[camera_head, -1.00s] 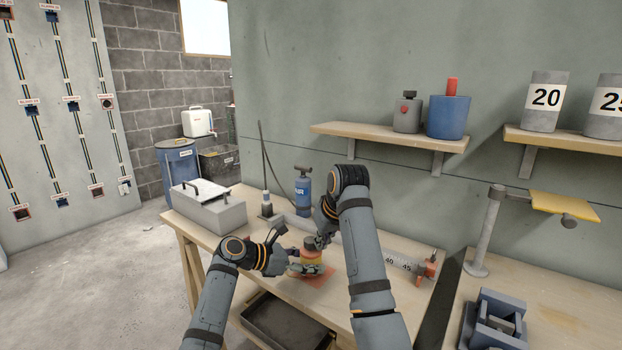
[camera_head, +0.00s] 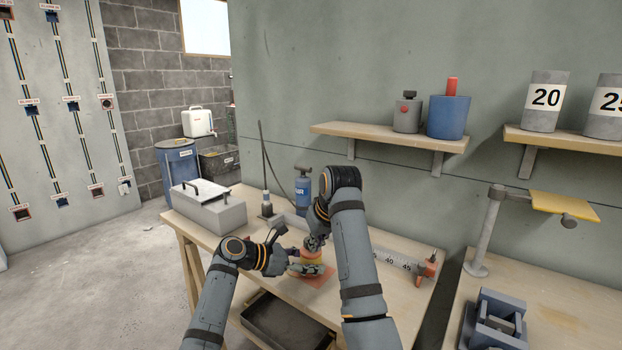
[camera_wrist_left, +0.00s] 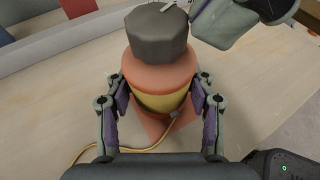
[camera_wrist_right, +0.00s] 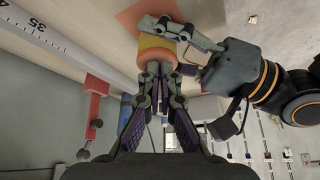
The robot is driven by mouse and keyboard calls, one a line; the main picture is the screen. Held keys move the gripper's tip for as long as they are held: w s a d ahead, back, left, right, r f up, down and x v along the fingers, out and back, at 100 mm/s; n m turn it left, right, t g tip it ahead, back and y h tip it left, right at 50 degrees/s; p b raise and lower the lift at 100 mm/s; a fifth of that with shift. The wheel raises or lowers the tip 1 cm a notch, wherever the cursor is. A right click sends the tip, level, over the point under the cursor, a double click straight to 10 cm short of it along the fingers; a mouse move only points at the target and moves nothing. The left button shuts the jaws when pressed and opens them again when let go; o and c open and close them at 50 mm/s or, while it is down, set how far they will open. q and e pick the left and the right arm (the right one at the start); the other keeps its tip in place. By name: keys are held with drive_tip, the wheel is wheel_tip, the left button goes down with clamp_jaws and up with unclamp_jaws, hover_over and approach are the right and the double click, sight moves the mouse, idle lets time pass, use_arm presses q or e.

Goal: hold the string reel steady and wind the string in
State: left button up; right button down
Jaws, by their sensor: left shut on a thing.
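The string reel (camera_wrist_left: 157,85) stands upright on an orange patch (camera_head: 322,279), with orange ends, a yellow wound band and a dark faceted knob (camera_wrist_left: 157,35) on top. A yellow string (camera_wrist_left: 135,150) runs from its base across the bench in the left wrist view. My left gripper (camera_wrist_left: 158,100) is shut on the reel, a finger on each side. My right gripper (camera_wrist_right: 162,68) is above the reel at the knob, its fingers close together. The fingers hide the knob in the right wrist view, so its grip is unclear. The reel also shows in the head view (camera_head: 311,254).
A grey lidded box (camera_head: 208,207) and a blue bottle (camera_head: 303,190) stand on the bench (camera_head: 375,310). A white ruler strip (camera_head: 385,257) lies at the right, ending at an orange-and-grey fitting (camera_head: 427,268). Shelves with canisters hang above.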

drive_tip(key=shift+a, duration=0.45)
drive_tip(key=shift+r, duration=0.1)
wheel_tip(320, 180, up, 6)
drive_tip(key=shift+f, duration=0.1)
idle(0.4)
wheel_tip(320, 180, down, 6)
drive_tip(key=d, duration=0.2)
drive_tip(key=shift+w+d, duration=0.3)
drive_tip(key=shift+d, duration=0.05)
idle(0.4)
drive_tip(key=shift+w+a, duration=0.15)
drive_tip(key=shift+a, duration=0.1)
idle(0.6)
